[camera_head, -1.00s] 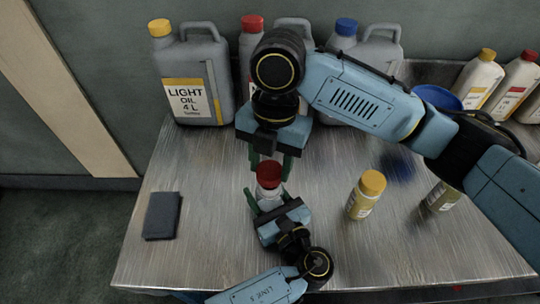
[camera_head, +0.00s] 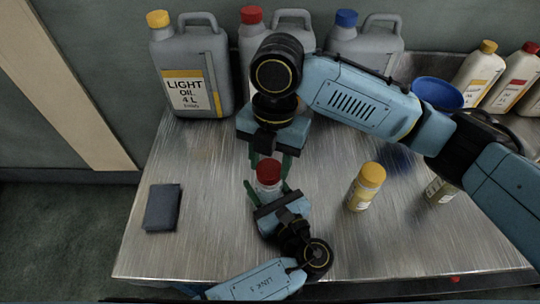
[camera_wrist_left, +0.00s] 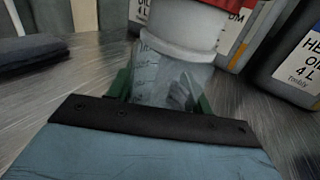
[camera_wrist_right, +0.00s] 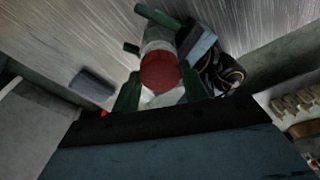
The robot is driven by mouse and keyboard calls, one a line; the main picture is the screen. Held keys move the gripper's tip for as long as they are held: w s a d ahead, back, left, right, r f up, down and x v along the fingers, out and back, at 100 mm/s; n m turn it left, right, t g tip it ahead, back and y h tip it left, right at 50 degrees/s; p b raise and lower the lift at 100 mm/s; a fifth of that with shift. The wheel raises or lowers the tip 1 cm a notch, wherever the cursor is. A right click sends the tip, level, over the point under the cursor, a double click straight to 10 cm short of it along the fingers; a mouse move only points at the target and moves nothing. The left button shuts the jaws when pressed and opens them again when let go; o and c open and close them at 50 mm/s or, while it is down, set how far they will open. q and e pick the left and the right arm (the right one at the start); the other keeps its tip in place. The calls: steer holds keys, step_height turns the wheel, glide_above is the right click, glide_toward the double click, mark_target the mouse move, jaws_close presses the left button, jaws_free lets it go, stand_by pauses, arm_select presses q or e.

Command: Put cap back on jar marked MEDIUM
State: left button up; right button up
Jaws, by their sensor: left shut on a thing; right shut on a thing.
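A clear jar (camera_head: 267,190) stands in the middle of the metal table; it fills the middle of the left wrist view (camera_wrist_left: 165,78). My left gripper (camera_head: 266,193) is shut around its sides from the front. A red cap (camera_head: 269,171) is at the jar's top, also seen in the right wrist view (camera_wrist_right: 160,72). My right gripper (camera_head: 270,160) points down from above, shut on the red cap. The cap's top edge crops out of the left wrist view, so whether it is fully seated cannot be told. The jar's marking is not readable.
A yellow-capped jar (camera_head: 366,187) stands to the right; another jar (camera_head: 441,190) is partly behind my right arm. Large grey canisters (camera_head: 193,75) line the back. A dark cloth (camera_head: 162,207) lies left. A blue bowl (camera_head: 437,92) and bottles (camera_head: 475,75) stand back right.

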steer(key=shift+f, duration=0.55)
stand_by(0.4)
